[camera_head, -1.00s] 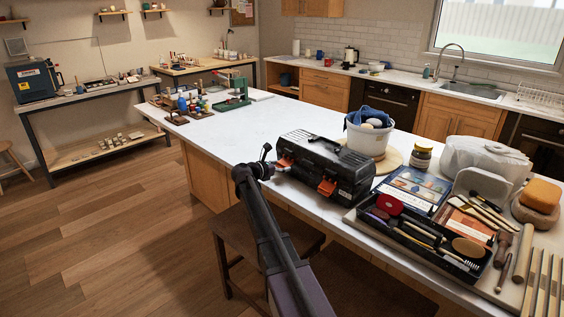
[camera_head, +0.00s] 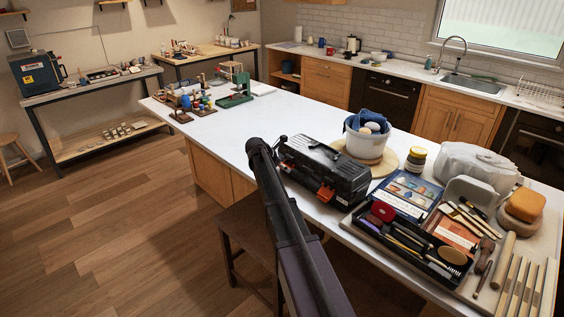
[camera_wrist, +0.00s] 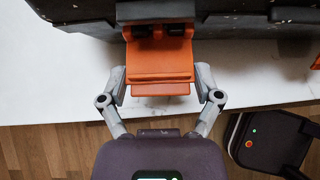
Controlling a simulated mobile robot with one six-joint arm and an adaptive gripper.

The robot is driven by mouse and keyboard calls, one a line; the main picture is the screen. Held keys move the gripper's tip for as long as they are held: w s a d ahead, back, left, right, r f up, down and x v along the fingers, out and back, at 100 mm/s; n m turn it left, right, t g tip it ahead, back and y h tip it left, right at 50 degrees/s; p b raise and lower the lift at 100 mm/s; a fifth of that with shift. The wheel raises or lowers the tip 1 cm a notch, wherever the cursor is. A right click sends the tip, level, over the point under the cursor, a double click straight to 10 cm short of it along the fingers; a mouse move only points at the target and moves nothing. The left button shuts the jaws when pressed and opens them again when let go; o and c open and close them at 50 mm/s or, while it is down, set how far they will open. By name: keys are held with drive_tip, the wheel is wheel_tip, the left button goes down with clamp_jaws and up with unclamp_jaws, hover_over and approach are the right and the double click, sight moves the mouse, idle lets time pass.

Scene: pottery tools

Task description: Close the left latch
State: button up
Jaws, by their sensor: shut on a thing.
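The black toolbox (camera_head: 335,172) stands on the white counter, its lid down. In the wrist view, the toolbox side (camera_wrist: 75,12) fills the top edge. Its left latch (camera_wrist: 160,62) is an orange flap sticking out toward me from two dark hinge mounts. My gripper (camera_wrist: 161,84) has one grey finger at each side edge of this flap and is shut on it. In the head view, my arm hides the left latch and the gripper. The right latch (camera_head: 325,193) is orange and shows on the toolbox front; its edge also shows in the wrist view (camera_wrist: 316,62).
A white bucket (camera_head: 366,145) on a round board stands behind the toolbox. A black tool tray (camera_head: 440,272) and books lie to its right. Bare counter (camera_head: 235,140) lies to the left. A dark stool (camera_head: 240,225) stands below the counter edge, beside my arm.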

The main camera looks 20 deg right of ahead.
sight(287, 157)
drive_tip(key=y+p, duration=0.1)
drive_tip(key=r+g+y+p, duration=0.1)
drive_tip(key=p, duration=0.1)
drive_tip(key=shift+d+r+y+p, duration=0.2)
drive_tip(key=shift+r+y+p, duration=0.1)
drive_tip(key=shift+y, duration=0.1)
drive_tip(key=y+p, duration=0.1)
drive_tip(key=y, duration=0.1)
drive_tip(key=r+g+y+p, duration=0.1)
drive_tip(key=shift+w+d+p, duration=0.2)
drive_tip(key=shift+d+p, duration=0.1)
drive_tip(key=shift+d, duration=0.05)
drive_tip(key=y, duration=0.2)
drive_tip(key=g+y, duration=0.1)
drive_tip(key=y, duration=0.1)
drive_tip(key=shift+w+d+r+p, duration=0.2)
drive_tip(key=shift+d+p, duration=0.1)
drive_tip(key=shift+d, duration=0.1)
drive_tip(key=shift+d+r+g+y+b, duration=0.1)
drive_tip(key=shift+d+g+y+b, duration=0.15)
drive_tip(key=shift+y, duration=0.4)
drive_tip(key=shift+d+r+g+y+b, duration=0.15)
drive_tip(key=shift+g+y, duration=0.2)
drive_tip(key=shift+y, duration=0.3)
drive_tip(key=o, duration=0.9)
drive_tip(key=shift+a, duration=0.15)
